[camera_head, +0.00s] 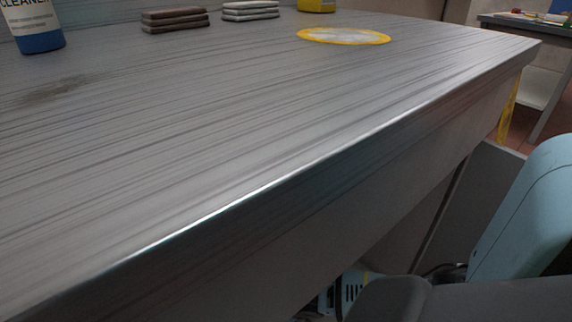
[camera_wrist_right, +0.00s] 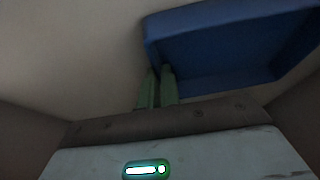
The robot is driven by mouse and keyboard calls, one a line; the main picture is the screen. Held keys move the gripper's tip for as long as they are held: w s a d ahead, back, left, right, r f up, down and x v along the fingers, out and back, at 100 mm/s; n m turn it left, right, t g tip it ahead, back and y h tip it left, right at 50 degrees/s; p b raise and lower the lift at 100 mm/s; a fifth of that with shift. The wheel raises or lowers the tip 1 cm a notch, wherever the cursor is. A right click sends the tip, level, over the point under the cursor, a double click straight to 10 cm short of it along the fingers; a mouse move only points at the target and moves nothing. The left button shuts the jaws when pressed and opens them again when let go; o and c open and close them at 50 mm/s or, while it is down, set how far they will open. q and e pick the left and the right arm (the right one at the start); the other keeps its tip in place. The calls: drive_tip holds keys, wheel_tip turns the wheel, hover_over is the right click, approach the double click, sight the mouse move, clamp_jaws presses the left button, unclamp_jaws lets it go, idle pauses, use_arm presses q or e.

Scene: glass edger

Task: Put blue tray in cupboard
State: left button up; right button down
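The blue tray (camera_wrist_right: 205,55) fills the upper right of the right wrist view, seen tilted. My right gripper (camera_wrist_right: 158,74) has its two green fingers close together at the tray's left lower corner, and they appear shut on its wall. The tray is not visible in the head view. My left gripper is in neither view. I cannot clearly make out a cupboard. A plain pale surface (camera_wrist_right: 75,60) lies behind the tray in the wrist view, and I cannot tell what it belongs to.
A grey streaked worktop (camera_head: 230,120) fills the head view. On it are a cleaner bottle (camera_head: 38,40), brown pads (camera_head: 175,20), grey pads (camera_head: 250,10) and a yellow-rimmed disc (camera_head: 343,36). Its near edge runs diagonally. Another table (camera_head: 525,25) stands at the far right.

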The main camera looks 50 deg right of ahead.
drive_tip(key=shift+f, duration=0.1)
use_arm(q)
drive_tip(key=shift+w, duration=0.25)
use_arm(e)
drive_tip(key=c, duration=1.6)
unclamp_jaws()
